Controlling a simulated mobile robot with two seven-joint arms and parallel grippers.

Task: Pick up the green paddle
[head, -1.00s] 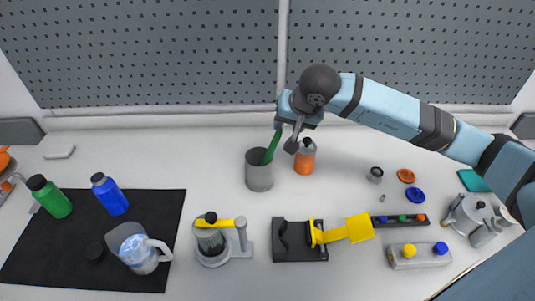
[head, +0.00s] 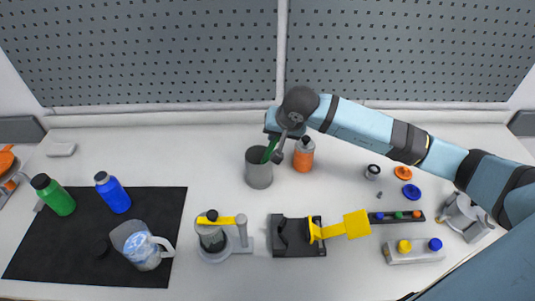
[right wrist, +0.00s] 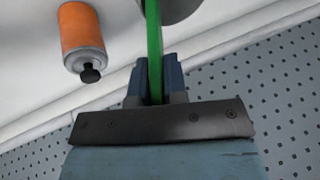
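The green paddle (head: 269,151) stands tilted in a grey cup (head: 259,176) at the middle of the table, its lower part hidden inside. My right gripper (head: 281,142) is over the cup at the paddle's upper end. In the right wrist view the green paddle (right wrist: 154,45) runs between the two blue fingers of my right gripper (right wrist: 157,75). The fingers sit close on both sides of it and look shut on it. My left gripper is not in view.
An orange bottle (head: 303,156) stands close to the right of the cup. A yellow-handled device (head: 298,238) and a small agitator stand (head: 215,240) are in front. A black mat (head: 60,255) with bottles and a jug lies left. A pegboard (head: 140,50) rises behind.

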